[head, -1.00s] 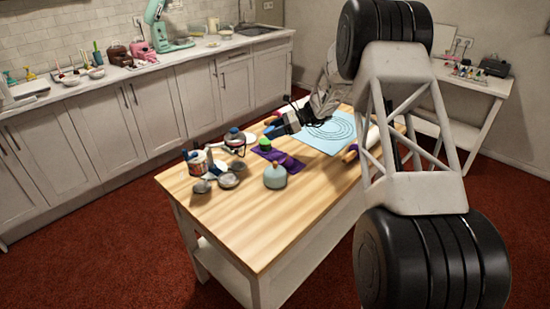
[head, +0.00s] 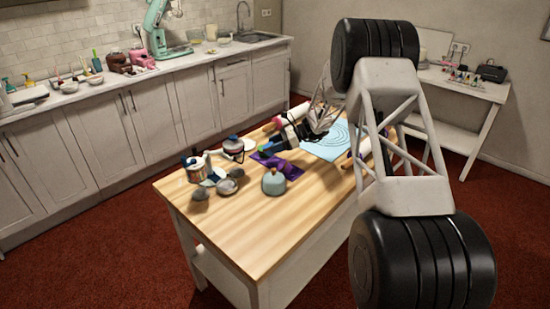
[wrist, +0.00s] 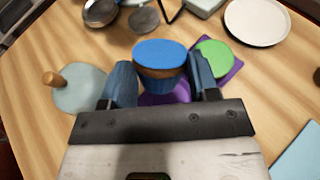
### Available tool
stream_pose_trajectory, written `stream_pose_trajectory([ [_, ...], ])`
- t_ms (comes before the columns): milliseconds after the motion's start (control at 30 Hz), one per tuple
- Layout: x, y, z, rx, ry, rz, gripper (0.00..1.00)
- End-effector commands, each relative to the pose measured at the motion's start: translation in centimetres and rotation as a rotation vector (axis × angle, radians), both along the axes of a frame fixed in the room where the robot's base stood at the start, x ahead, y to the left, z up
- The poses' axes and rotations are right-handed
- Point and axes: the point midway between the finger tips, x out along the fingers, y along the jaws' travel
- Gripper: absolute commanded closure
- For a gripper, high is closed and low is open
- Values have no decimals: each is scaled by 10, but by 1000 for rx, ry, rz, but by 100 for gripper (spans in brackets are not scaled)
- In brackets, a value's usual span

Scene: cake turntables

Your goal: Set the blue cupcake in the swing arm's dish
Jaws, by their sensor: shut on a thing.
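The blue cupcake (wrist: 160,52), with a flat blue top and tan band, is between the two fingers of my gripper (wrist: 162,75) in the wrist view. My gripper is shut on it, over or on a purple mat (wrist: 232,68); I cannot tell if it is lifted. In the head view my gripper (head: 275,145) is low over the mat, hiding most of the cupcake. A green-topped cupcake (wrist: 215,52) is just right of the fingers. I cannot tell which is the swing arm's.
A teal dome with a wooden knob (head: 274,182) stands in front of the mat. A white plate (wrist: 257,22) is at upper right. The table's front left is clear.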

Motion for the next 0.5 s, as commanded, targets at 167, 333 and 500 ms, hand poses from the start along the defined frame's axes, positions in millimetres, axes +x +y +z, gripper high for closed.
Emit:
stream_pose_trajectory([
  [167,0,0,-12,0,0,0,80],
  [333,0,0,-12,0,0,0,80],
  [500,0,0,-13,0,0,0,80],
])
